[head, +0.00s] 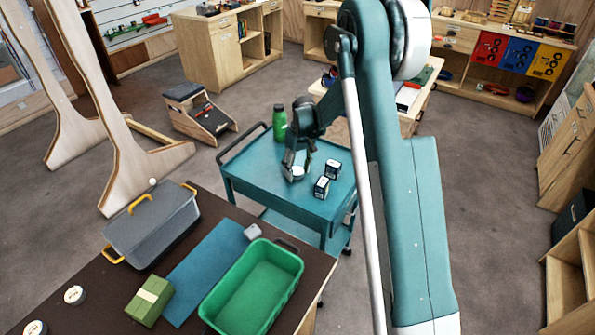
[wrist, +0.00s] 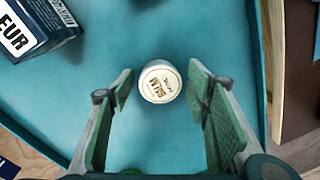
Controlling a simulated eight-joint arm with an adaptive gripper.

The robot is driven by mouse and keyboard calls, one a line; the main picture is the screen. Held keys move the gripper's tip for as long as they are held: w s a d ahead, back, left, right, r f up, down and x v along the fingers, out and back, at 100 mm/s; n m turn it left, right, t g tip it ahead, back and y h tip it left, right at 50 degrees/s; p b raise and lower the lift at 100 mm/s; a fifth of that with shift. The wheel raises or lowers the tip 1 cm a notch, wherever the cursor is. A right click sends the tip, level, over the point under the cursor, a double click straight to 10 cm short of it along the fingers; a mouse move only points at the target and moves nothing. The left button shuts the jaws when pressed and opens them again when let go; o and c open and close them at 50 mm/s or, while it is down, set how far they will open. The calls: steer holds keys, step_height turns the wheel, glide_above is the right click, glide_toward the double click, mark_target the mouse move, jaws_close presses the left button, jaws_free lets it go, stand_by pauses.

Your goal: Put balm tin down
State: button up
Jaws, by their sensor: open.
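The balm tin (wrist: 160,82), a small round white tin with "BALM" on its lid, sits lid up on the teal top of the trolley (head: 255,165). In the head view the tin (head: 298,171) is small and partly covered by my gripper (head: 297,167). In the wrist view my gripper (wrist: 160,73) is open, with one green-padded finger on each side of the tin and a visible gap on both sides. The fingers point down at the trolley top.
Two black-and-white boxes (head: 332,169) (head: 321,188) stand right of the tin; one printed box (wrist: 35,28) shows in the wrist view. A green bottle (head: 280,123) stands behind. The front table holds a green bin (head: 293,272), a grey case (head: 150,228) and more tins (head: 74,295).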

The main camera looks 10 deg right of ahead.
mark_target(300, 169)
steer(key=shift+r, duration=0.15)
step_height(300, 169, up, 12)
steer(key=d, duration=0.1)
steer(key=shift+w+p, duration=0.2)
steer(key=shift+p, duration=0.25)
stand_by(0.8)
steer(key=s+a+r+m+t, duration=0.15)
steer(key=s+r+t, duration=0.25)
steer(key=s+r, duration=1.7)
steer(key=s+f+m+t+h, duration=0.1)
steer(key=s+m+t, duration=0.1)
steer(key=s, duration=2.4)
steer(key=shift+s+f+t, duration=0.2)
steer(key=shift+f+t, duration=0.1)
steer(key=shift+t, duration=0.5)
